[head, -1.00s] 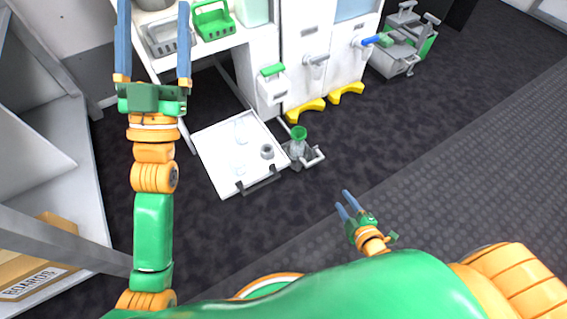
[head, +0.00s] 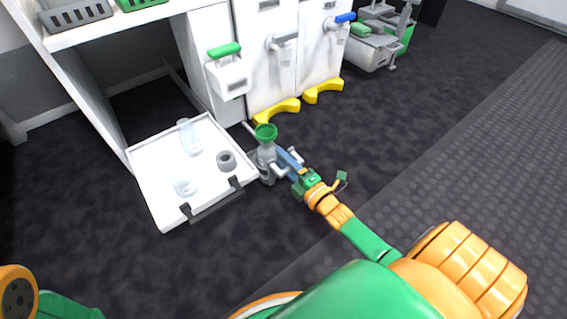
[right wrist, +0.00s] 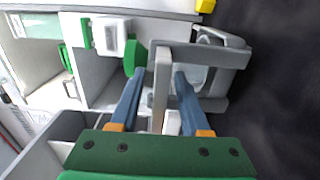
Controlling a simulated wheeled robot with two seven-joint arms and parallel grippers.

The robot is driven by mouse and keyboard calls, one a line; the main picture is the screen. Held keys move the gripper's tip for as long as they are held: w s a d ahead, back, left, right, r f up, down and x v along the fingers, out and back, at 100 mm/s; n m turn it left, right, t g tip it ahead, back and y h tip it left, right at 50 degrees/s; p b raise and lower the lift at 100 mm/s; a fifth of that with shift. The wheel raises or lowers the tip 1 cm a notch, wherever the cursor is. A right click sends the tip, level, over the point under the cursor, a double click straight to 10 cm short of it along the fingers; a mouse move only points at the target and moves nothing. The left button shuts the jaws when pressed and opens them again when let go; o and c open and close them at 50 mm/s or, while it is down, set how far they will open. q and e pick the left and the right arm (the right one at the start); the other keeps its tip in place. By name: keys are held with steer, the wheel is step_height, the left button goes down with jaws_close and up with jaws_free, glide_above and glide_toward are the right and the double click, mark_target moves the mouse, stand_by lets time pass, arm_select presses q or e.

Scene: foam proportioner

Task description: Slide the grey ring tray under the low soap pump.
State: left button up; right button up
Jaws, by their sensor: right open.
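The grey ring tray (head: 267,178) stands on the dark floor, beside the right edge of the white pull-out board. It carries a clear vessel with a green funnel (head: 265,132). The low soap pump (head: 228,77), a white box with a green lever, hangs on the cabinet side, up and left of the tray. My right gripper (head: 284,158) is open at the tray's handle side. In the right wrist view, a grey handle bar (right wrist: 160,88) stands between its two blue fingers, with a gap visible on both sides. My left gripper is out of view.
The white pull-out board (head: 155,200) holds clear vessels and a small grey ring (head: 226,160). Yellow feet (head: 276,112) stick out under the cabinet. Other pumps (head: 284,45) hang on its front. The floor to the right is free.

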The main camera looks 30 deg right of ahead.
jaws_close()
stand_by(1.4)
